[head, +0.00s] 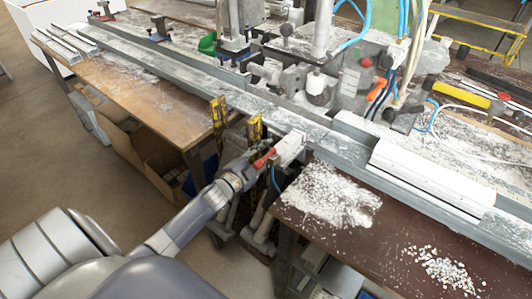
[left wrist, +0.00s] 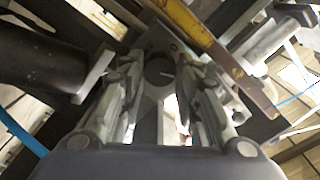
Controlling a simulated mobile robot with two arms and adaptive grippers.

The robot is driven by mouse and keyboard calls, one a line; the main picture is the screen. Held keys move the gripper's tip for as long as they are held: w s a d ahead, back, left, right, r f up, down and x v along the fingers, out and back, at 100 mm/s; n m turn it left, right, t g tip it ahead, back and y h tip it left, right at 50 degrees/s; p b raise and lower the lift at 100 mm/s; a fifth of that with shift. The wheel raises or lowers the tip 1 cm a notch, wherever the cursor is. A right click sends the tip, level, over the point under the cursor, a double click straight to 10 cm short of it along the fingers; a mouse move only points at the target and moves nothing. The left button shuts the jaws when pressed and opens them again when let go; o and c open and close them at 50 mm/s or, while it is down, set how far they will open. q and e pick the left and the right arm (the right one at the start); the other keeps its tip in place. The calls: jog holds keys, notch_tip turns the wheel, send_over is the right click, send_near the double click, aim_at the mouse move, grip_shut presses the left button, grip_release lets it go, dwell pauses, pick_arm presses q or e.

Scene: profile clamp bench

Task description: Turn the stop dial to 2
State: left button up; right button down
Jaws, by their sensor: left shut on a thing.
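My left gripper (head: 252,165) reaches in from the lower left to the front edge of the bench, beside a red lever (head: 265,157) and a pale block (head: 289,148). In the left wrist view the two fingers of the left gripper (left wrist: 160,82) stand either side of a dark round knob (left wrist: 160,68), which I take for the stop dial, and are shut on it. A small light mark shows at the knob's right side. Its numbers cannot be read. In the head view the dial cannot be made out behind the gripper. My right gripper is not in view.
Yellow clamp handles (head: 218,112) stand just left of the gripper; a yellow bar (left wrist: 190,20) passes close above the fingers in the wrist view. A long metal rail (head: 330,142) crosses the bench. White chips (head: 330,195) lie on the brown table to the right.

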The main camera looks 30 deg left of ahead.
pick_arm(q)
jog(key=m+b, duration=0.3)
jog(key=m, duration=0.7)
jog(key=shift+f+m+b, duration=0.15)
jog(key=shift+m+b, duration=0.15)
jog(key=shift+b, duration=0.1)
dwell(0.4)
jog(key=o, duration=0.8)
jog(key=s, duration=0.8)
jog(key=s+a, duration=0.1)
jog(key=s, duration=0.3)
